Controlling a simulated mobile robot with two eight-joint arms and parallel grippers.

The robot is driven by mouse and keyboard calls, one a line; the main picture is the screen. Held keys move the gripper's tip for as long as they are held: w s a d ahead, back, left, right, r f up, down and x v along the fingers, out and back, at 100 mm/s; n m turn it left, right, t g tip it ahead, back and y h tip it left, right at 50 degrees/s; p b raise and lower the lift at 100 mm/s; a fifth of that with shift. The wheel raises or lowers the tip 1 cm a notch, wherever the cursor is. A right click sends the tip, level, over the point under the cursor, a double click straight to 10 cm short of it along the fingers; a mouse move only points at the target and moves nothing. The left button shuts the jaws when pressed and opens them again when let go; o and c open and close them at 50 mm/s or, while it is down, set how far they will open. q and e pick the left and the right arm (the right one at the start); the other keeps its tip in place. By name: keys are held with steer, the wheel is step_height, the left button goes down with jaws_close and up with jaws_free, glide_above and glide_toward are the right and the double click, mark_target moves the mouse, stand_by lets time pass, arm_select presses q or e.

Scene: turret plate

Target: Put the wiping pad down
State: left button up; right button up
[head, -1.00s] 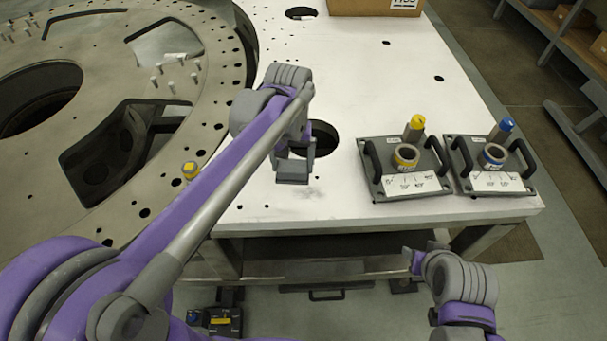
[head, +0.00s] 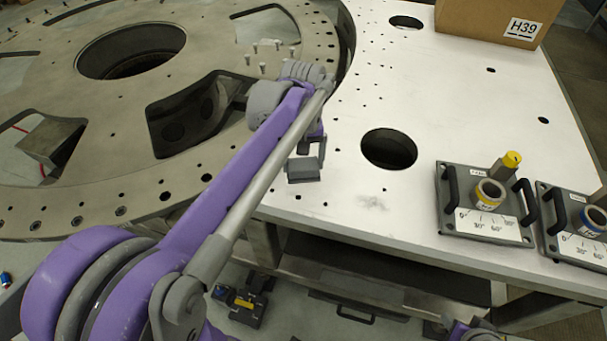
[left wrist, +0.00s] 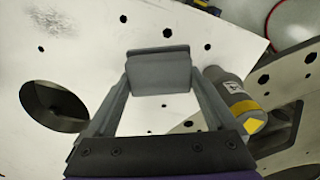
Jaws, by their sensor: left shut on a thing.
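The wiping pad, a small grey block (head: 303,170), is in my left gripper (head: 306,156), above the white tabletop (head: 440,110) near the edge of the turret plate. In the left wrist view the pad (left wrist: 160,72) spans both fingertips of the left gripper (left wrist: 160,84), which are shut on it. I cannot tell whether its underside touches the table. A faint grey smudge (head: 373,202) lies on the table to the right of the pad. Only a small part of my right arm shows at the bottom edge of the head view; its jaws cannot be made out.
The turret plate (head: 100,190) with pins and openings fills the left. A round hole (head: 388,148) lies right of the pad. Yellow- and blue-marked fixtures (head: 485,205) (head: 585,230) and a cardboard box (head: 490,22) stand right. A grey cylinder (left wrist: 228,92) stands close beside the left gripper.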

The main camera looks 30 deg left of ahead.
mark_target(303, 174)
arm_select(q)
steer(key=shift+f, duration=2.2)
steer(key=shift+f, duration=0.1)
steer(key=shift+f, duration=0.15)
steer(key=o, duration=1.1)
steer(key=shift+o, duration=0.2)
steer(key=shift+s, duration=0.1)
